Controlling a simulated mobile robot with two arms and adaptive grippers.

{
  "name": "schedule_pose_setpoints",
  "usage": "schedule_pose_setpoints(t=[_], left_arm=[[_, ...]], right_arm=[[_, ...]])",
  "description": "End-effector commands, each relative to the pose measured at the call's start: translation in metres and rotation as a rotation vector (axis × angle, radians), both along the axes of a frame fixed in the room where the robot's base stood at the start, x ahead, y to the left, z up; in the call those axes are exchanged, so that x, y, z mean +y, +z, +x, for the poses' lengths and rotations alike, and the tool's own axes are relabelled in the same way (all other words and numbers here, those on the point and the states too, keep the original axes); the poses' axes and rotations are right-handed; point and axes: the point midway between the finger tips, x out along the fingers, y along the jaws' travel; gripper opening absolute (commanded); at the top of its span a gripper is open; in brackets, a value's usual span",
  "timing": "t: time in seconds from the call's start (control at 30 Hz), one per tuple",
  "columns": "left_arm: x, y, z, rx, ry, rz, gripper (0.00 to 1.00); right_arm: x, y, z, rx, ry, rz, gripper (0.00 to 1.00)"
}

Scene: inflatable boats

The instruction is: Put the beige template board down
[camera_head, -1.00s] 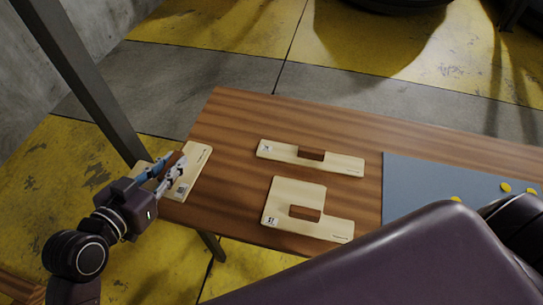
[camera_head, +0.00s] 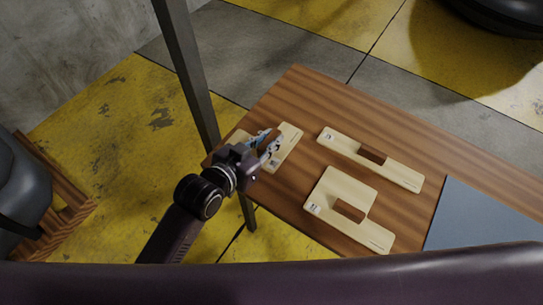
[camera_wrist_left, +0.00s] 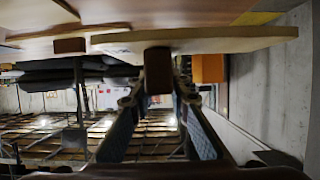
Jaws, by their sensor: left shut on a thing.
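The beige template board (camera_head: 287,147) is at the left end of the brown wooden table, mostly over the tabletop. My left gripper (camera_head: 268,143) is shut on the board's brown handle and hides its middle. In the left wrist view the board (camera_wrist_left: 225,38) shows edge-on, with its handle (camera_wrist_left: 158,75) between my fingertips (camera_wrist_left: 158,88). I cannot tell if the board touches the table. My right gripper is not in view.
On the table (camera_head: 300,88) lie a long beige board (camera_head: 340,143) and an L-shaped beige board (camera_head: 335,188), each with a brown handle. A grey-blue mat (camera_head: 480,215) covers the right side. A dark post (camera_head: 185,75) stands behind the table's left end.

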Motion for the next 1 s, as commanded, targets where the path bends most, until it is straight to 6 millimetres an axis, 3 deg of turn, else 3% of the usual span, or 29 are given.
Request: schedule_pose_setpoints(t=[0.03, 0.17, 0.6, 0.97, 1.0], left_arm=[[0.000, -0.014, -0.001, 0.004, 0.000, 0.002, 0.00], [0.000, -0.039, 0.000, 0.001, 0.000, 0.000, 0.00], [0.000, -0.087, 0.000, -0.001, 0.000, -0.001, 0.00], [0.000, -0.091, 0.000, -0.002, 0.000, -0.002, 0.00], [0.000, -0.092, 0.000, -0.001, 0.000, -0.001, 0.19]], right_arm=[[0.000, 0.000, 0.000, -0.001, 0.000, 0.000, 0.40], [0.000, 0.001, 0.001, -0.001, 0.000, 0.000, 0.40], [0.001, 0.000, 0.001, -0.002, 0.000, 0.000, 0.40], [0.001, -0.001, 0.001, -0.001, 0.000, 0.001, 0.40], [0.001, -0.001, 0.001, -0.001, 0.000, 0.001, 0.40]])
